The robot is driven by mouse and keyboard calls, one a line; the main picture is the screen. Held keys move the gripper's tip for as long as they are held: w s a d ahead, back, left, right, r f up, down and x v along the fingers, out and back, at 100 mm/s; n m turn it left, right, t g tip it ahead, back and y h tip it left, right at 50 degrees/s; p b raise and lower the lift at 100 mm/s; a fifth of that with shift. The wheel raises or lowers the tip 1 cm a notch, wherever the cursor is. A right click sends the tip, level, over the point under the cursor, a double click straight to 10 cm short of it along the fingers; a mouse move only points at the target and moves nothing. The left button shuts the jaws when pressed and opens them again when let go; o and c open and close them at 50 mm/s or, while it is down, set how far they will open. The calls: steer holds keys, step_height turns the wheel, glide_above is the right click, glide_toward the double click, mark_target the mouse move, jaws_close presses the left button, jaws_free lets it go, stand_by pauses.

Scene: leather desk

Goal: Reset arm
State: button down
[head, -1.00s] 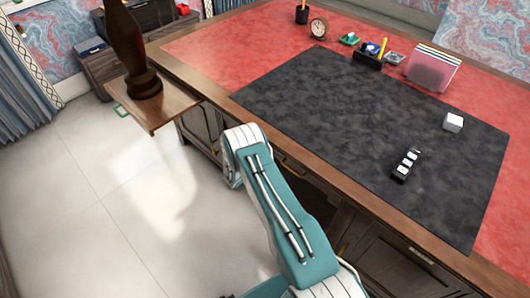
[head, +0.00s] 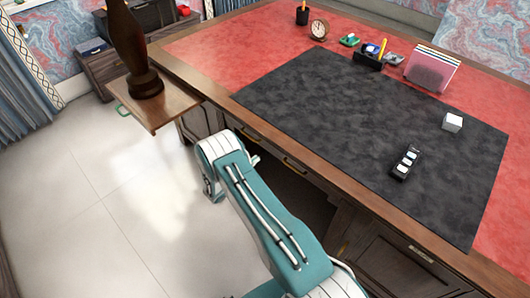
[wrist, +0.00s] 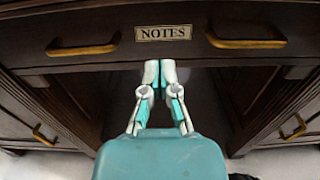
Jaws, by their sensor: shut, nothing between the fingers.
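My gripper (wrist: 160,68) is in the lower middle of the wrist view, with its fingertips together and nothing between them. It points at the desk front, just below a drawer marked NOTES (wrist: 163,33). I cannot tell whether the fingertips touch the wood. In the head view my teal and white arm (head: 265,215) reaches up beside the desk's front edge, and the gripper itself is hidden there.
The desk (head: 300,165) has a black mat (head: 350,120) bearing a white cube (head: 452,122) and a dark holder with white pieces (head: 406,163). Pale floor (head: 80,190) is clear.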

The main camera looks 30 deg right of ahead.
steer(key=v, duration=0.4)
steer(key=shift+s, duration=0.1)
steer(key=shift+r, duration=0.1)
steer(key=s+d+r+m+g+y, duration=0.1)
steer(key=s+r+m+g+y, duration=0.4)
steer(key=r, duration=0.8)
steer(key=s+d+r+m+g+y, duration=0.15)
steer(key=s+r+m, duration=0.4)
steer(key=r, duration=0.75)
steer(key=s+a+r+m+t+y, duration=0.2)
steer(key=s+a+r+m+y, duration=0.1)
steer(key=s+r, duration=0.2)
steer(key=s+a+r+m+t+y, duration=0.2)
steer(key=s+a+r+m+y, duration=0.2)
steer(key=s, duration=0.5)
steer(key=s+a+r+m+t+y, duration=0.2)
steer(key=s+a+r+m+y, duration=0.1)
steer(key=s, duration=0.4)
step_height(320, 180, up, 3)
steer(key=shift+a+f+m, duration=0.15)
steer(key=shift+a+m, duration=0.35)
steer(key=shift+m, duration=0.25)
steer(key=shift+s+d+y, duration=0.1)
steer(key=shift+d+y, duration=0.05)
steer(key=shift+y, duration=0.1)
